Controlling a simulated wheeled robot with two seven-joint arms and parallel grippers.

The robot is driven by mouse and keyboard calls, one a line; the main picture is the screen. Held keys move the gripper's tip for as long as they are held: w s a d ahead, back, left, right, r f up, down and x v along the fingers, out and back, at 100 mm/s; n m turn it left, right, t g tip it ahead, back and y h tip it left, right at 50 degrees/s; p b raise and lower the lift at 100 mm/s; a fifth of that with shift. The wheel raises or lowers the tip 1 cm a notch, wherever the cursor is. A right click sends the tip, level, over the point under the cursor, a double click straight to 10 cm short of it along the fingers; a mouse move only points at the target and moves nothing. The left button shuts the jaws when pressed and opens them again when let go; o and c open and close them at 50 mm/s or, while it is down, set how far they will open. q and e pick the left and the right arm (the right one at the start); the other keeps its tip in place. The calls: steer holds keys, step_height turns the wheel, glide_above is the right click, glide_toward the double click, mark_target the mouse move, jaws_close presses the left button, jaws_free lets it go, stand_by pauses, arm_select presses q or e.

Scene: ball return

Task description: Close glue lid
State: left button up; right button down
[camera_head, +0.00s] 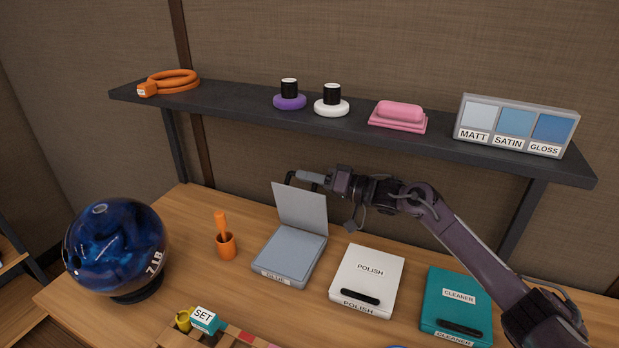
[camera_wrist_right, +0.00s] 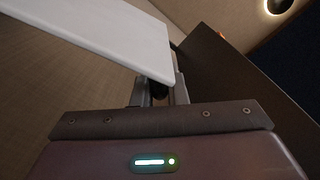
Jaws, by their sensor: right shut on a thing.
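The glue box (camera_head: 287,258) is grey-blue and sits on the bench, with a partly readable label on its front edge. Its hinged lid (camera_head: 301,207) stands open, nearly upright at the back of the box. My right gripper (camera_head: 300,178) is at the lid's top edge and is shut on it. In the right wrist view the lid (camera_wrist_right: 95,35) is a pale flat panel running up to the fingers (camera_wrist_right: 160,90); the exact contact is partly hidden. My left gripper is not in view.
A white POLISH box (camera_head: 367,276) and a teal CLEANER box (camera_head: 457,300) lie shut to the right. An orange cup (camera_head: 226,246) and a blue ball (camera_head: 117,248) stand left. A dark shelf (camera_head: 350,128) with several items hangs above my right arm.

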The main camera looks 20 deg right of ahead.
steer(key=shift+s+a+n+p, duration=0.3)
steer(key=shift+s+a+p, duration=0.05)
steer(key=shift+a+p, duration=0.05)
steer(key=s+a+f+n+p, duration=0.3)
steer(key=s+a+n, duration=0.2)
steer(key=s+a, duration=0.1)
steer(key=shift+a+f, duration=0.15)
steer(key=shift+a, duration=0.25)
steer(key=c, duration=1.5)
jaws_free()
steer(key=shift+o, duration=0.2)
steer(key=shift+d, duration=0.1)
